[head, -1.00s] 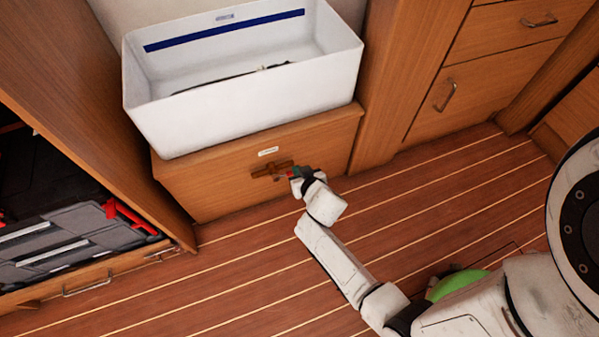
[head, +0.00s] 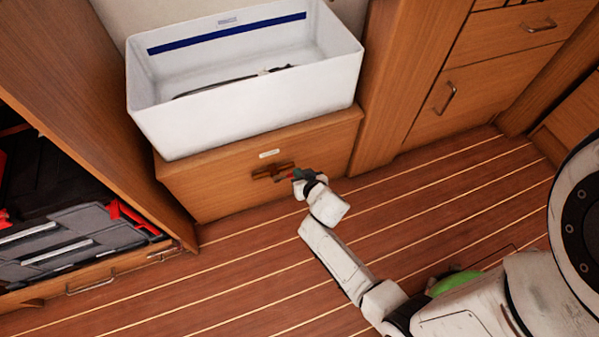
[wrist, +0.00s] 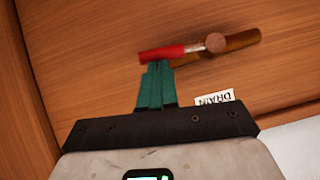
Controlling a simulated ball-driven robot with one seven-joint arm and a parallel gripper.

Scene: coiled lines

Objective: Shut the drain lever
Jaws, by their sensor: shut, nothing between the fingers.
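The drain lever (wrist: 163,53) is a red handle on a round pivot, mounted on a brown pipe-like valve body (wrist: 240,40). In the wrist view it lies nearly in line with the valve body, slightly angled. My gripper (wrist: 155,66) has its green fingers shut together with nothing between them. Its fingertips are right at the red handle, touching or almost touching it; I cannot tell which. In the head view the valve body (head: 268,172) sits on the wooden box front, with my gripper (head: 287,177) at its right end, hiding most of the lever.
A white label reading DRAIN (wrist: 214,97) is beside the valve. A white tub (head: 240,105) with a dark line in it stands on the wooden box (head: 215,190). An open compartment with grey cases (head: 75,240) is at left. The striped floor (head: 230,270) is clear.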

